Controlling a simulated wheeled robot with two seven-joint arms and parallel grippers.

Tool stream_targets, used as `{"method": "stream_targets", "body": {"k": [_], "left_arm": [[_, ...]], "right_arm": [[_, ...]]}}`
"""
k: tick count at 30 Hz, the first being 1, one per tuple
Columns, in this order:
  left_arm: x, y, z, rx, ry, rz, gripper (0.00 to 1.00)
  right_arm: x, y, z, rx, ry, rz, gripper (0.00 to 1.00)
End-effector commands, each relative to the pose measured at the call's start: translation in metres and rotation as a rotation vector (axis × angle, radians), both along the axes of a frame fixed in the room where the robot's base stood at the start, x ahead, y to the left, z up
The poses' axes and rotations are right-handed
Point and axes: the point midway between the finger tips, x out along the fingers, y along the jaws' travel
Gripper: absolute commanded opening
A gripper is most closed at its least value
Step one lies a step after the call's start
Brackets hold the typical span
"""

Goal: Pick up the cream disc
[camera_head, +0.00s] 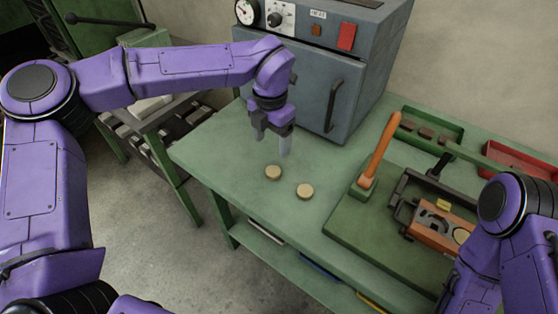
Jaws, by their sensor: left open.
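Two cream discs lie flat on the green bench. One cream disc (273,172) is farther left and back; the other cream disc (305,191) is a little nearer and to the right. My left gripper (271,146) points down above the bench, open and empty, just behind the left disc and apart from it. My right arm comes in at the lower right, but its gripper is out of frame. A round pale piece (461,236) also shows in the orange fixture at the right.
A grey oven-like cabinet (312,95) with gauge and handle stands behind my left gripper. A green press plate (345,225) with an upright orange lever (381,148) and orange fixture (437,233) is to the right. A red tray (520,160) is at the far right. The bench's left part is clear.

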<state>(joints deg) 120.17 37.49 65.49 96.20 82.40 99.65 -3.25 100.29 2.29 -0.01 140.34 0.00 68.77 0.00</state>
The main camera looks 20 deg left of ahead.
Motion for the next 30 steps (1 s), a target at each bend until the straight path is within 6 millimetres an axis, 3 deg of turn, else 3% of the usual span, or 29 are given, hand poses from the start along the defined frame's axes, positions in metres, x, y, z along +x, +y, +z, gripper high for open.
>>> {"method": "stream_targets", "body": {"k": [3, 16, 25, 30], "left_arm": [[0.000, -0.004, -0.024, 0.001, 0.005, -0.011, 0.74], [0.001, -0.007, -0.090, 0.002, 0.004, -0.016, 0.74], [0.001, -0.006, -0.098, 0.002, 0.000, -0.014, 0.74], [0.001, -0.006, -0.098, 0.002, 0.000, -0.014, 0.19]], "right_arm": [[0.000, 0.000, 0.002, 0.001, 0.001, 0.000, 0.43], [-0.001, 0.000, 0.007, 0.000, 0.001, 0.000, 0.43], [0.000, 0.000, 0.007, 0.001, 0.001, 0.000, 0.43], [0.000, 0.000, 0.007, 0.001, 0.001, 0.000, 0.43]]}}
